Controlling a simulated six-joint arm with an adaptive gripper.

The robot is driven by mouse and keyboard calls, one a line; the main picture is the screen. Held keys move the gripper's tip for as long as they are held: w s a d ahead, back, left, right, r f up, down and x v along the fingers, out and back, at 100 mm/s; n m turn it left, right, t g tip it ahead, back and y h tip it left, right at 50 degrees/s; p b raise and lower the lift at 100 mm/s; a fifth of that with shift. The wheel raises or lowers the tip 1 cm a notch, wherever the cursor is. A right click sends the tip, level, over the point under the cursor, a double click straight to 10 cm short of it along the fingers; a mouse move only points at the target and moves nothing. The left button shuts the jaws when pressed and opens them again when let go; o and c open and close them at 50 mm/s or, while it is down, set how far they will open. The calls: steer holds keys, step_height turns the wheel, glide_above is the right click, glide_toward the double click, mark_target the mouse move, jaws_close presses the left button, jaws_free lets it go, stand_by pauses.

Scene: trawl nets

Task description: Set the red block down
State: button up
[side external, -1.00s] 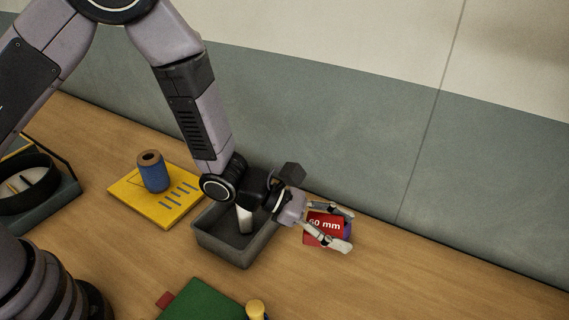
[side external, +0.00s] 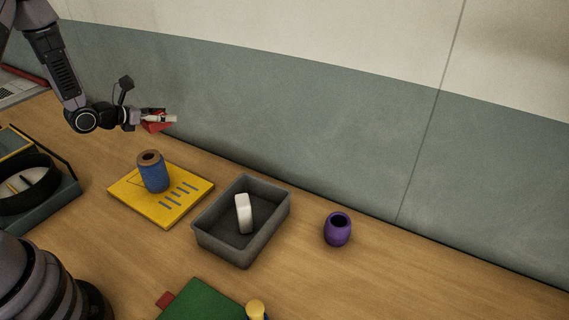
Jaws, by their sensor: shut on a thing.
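The red block (side external: 154,126) is held in my gripper (side external: 160,119) at the upper left of the side external view. My gripper is shut on it, and its fingers hide part of the block. The block is in the air, apart from the table, behind the yellow board and near the wall. The lettering on the block cannot be read now.
A blue spool (side external: 153,173) stands on a yellow board (side external: 124,190). A grey bin (side external: 222,250) holds a white object (side external: 243,213). A purple pot (side external: 337,230) stands to its right. A green board (side external: 203,303) lies in front. The table's right side is clear.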

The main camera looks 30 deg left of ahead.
steer(key=s+a+n+y, duration=0.3)
steer(key=s+a, duration=0.2)
steer(key=a, duration=0.5)
glide_above(161, 147)
steer(key=shift+m, duration=0.3)
steer(key=f, duration=1.3)
steer(key=shift+s+d+f, duration=0.3)
steer(key=shift+s+f, duration=0.1)
steer(key=shift+w+a+f, duration=0.2)
steer(key=shift+w+f, duration=0.2)
steer(key=shift+f, duration=1.65)
steer(key=shift+f, duration=0.1)
steer(key=o, duration=1.2)
